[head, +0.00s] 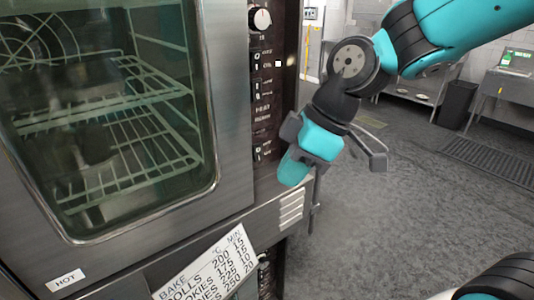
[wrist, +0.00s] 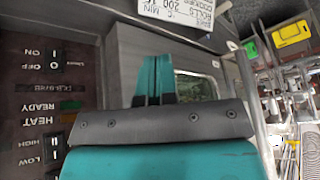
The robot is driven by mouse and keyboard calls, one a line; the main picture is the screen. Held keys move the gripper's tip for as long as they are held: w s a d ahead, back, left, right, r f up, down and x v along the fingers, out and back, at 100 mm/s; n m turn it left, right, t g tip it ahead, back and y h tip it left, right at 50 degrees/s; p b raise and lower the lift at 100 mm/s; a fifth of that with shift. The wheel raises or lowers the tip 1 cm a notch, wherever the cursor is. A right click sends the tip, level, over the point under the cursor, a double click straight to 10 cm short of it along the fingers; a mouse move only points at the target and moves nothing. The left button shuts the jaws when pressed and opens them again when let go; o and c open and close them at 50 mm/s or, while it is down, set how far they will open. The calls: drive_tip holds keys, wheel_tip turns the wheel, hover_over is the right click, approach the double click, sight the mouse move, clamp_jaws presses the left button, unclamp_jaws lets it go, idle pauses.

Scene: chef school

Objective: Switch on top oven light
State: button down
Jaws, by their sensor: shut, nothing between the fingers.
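The top oven (head: 232,100) has a glass door and a dark control panel on its right side. Several rocker switches run down the panel. The lowest, beside my gripper in the head view, is the switch (head: 259,152) that shows in the wrist view as an ON/OFF switch (wrist: 54,57) with a small label, apparently "lights". Its position is hard to tell. My gripper (head: 291,168) is shut and empty, its teal fingers pointing down, just right of the panel's lower end. In the wrist view, the fingers (wrist: 155,80) are to the right of the switch, apart from it.
A round knob (head: 260,18) tops the panel. A bake-time card (head: 213,266) hangs below the oven door, and a HOT label (head: 65,281) is at the lower left. The grey floor (head: 400,200) to the right is open. A black bin (head: 457,104) stands farther back.

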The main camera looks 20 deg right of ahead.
sight(258, 154)
drive_tip(key=w+d+f+n+t+p, duration=0.1)
drive_tip(key=w+d+n+t, duration=0.1)
drive_tip(key=w+d+n, duration=0.5)
drive_tip(key=w+d, duration=0.1)
drive_tip(key=w, duration=0.4)
drive_tip(key=shift+w+d+y, duration=0.25)
drive_tip(key=shift+d+y, duration=0.05)
drive_tip(key=shift+d, duration=0.1)
drive_tip(key=shift+f, duration=0.15)
drive_tip(key=p+x, duration=0.4)
drive_tip(key=x, duration=0.6)
drive_tip(key=shift+w+a, duration=0.15)
drive_tip(key=w+p, duration=0.1)
drive_tip(key=w, duration=0.1)
drive_tip(key=shift+w+a+p, duration=0.3)
drive_tip(key=shift+p, duration=0.1)
drive_tip(key=shift+w+a+f, duration=0.1)
drive_tip(key=shift+w+a, duration=0.1)
drive_tip(key=shift+w, duration=0.4)
drive_tip(key=shift+f, duration=0.1)
